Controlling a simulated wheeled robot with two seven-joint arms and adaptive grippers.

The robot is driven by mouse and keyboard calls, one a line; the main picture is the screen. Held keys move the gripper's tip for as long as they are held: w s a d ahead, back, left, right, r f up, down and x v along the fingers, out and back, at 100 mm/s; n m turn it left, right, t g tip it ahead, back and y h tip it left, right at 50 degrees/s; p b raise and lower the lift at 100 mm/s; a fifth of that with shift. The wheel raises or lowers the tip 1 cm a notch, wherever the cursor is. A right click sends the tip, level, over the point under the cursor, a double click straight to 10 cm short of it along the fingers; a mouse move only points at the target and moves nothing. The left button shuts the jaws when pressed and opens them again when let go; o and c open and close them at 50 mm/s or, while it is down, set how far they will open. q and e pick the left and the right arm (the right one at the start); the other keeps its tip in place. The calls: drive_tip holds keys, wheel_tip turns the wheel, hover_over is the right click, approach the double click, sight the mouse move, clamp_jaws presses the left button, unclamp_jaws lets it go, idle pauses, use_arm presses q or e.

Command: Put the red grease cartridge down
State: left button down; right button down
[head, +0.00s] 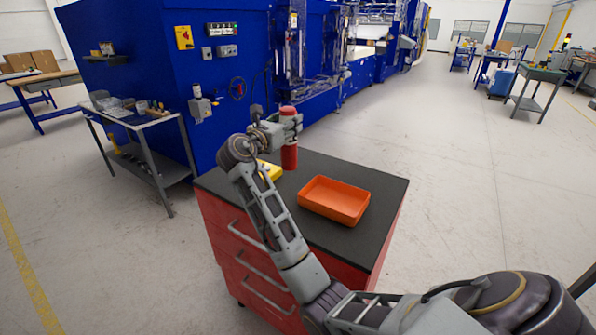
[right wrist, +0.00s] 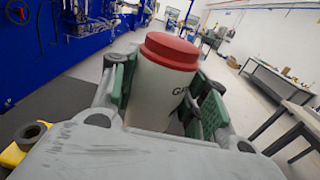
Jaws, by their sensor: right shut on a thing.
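The red grease cartridge (head: 289,156) stands about upright near the back edge of the tool cabinet's dark top (head: 330,165). My right gripper (head: 288,123) is shut around its upper part, below the red cap. In the right wrist view the cartridge (right wrist: 160,95) sits between the two green-padded fingers, its red cap on top and a pale body with partly hidden lettering below. Its lower end is close to the cabinet top; I cannot tell whether it touches. My left gripper is not in view.
An orange tray (head: 334,201), empty, lies on the cabinet top to the right of the cartridge. A yellow object (head: 270,171) lies just left of the cartridge, partly behind my arm. A large blue machine (head: 200,60) stands behind the cabinet.

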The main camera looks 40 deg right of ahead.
sight(284, 155)
wheel_tip(284, 155, down, 6)
drive_tip(key=shift+r+b, duration=0.1)
drive_tip(key=shift+b, duration=0.25)
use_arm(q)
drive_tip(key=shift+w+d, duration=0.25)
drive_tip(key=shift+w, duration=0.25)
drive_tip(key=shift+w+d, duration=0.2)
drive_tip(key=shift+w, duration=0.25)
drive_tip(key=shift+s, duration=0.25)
use_arm(e)
drive_tip(key=shift+f, duration=1.9)
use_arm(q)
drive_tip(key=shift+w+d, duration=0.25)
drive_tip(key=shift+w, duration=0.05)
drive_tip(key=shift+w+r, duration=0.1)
